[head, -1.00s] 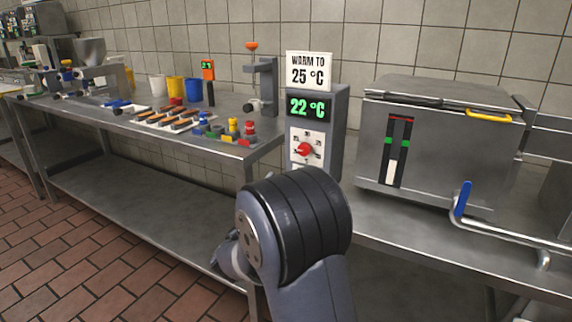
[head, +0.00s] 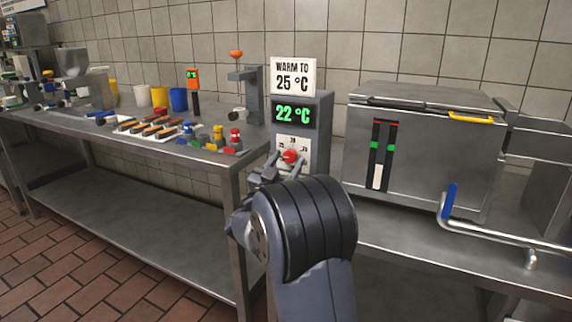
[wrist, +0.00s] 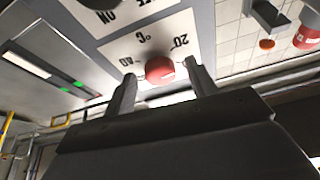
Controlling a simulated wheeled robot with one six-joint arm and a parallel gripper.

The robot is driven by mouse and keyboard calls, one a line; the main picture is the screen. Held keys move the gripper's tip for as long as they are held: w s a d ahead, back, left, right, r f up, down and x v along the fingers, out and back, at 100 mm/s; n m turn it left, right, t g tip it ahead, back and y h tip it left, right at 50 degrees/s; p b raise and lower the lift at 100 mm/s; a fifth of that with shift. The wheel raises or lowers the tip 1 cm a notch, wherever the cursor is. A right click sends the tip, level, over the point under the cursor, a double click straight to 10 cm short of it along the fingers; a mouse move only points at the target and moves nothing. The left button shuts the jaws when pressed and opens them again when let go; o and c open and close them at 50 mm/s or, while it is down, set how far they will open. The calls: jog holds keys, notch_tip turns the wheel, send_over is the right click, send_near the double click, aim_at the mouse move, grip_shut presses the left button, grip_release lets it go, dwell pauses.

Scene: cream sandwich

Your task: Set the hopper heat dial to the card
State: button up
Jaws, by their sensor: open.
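The heat dial is a red knob (head: 291,156) on a white scale plate (head: 293,143), on the front of a grey control box (head: 318,120). A green display (head: 294,113) above it reads 22 °C. The card (head: 293,77) on top reads "WARM TO 25 °C". In the wrist view the red knob (wrist: 160,69) sits between the two fingers of my gripper (wrist: 162,82), near the tips. The fingers are open, with a gap visible on each side of the knob. In the head view my gripper (head: 277,170) is partly hidden by my arm.
A steel hopper (head: 425,150) with a blue-handled pipe (head: 450,200) stands to the right. To the left, a steel table (head: 150,146) holds cups, a tray of sandwiches and coloured pieces. A grey stand (head: 252,90) is just left of the control box.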

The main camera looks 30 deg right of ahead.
jog(key=shift+c, duration=0.2)
jog(key=c, duration=0.9)
jog(key=shift+c, duration=0.2)
jog(key=shift+f+m+g+b, duration=0.1)
jog(key=shift+m+g+b, duration=0.2)
jog(key=shift+m, duration=0.2)
jog(key=m, duration=0.1)
jog(key=m+g+h+b, duration=0.1)
jog(key=m, duration=0.1)
jog(key=shift+w+a+m, duration=0.1)
jog(key=shift+a+m, duration=0.05)
jog(key=shift+m, duration=0.15)
jog(key=shift+w+m+g+b, duration=0.1)
jog(key=shift+m+g+b, duration=0.15)
jog(key=shift+m+g, duration=0.8)
jog(key=shift+m+g+b, duration=0.2)
jog(key=shift+m+g, duration=0.35)
jog(key=shift+m, duration=1)
jog(key=shift+r, duration=0.2)
jog(key=o, duration=1)
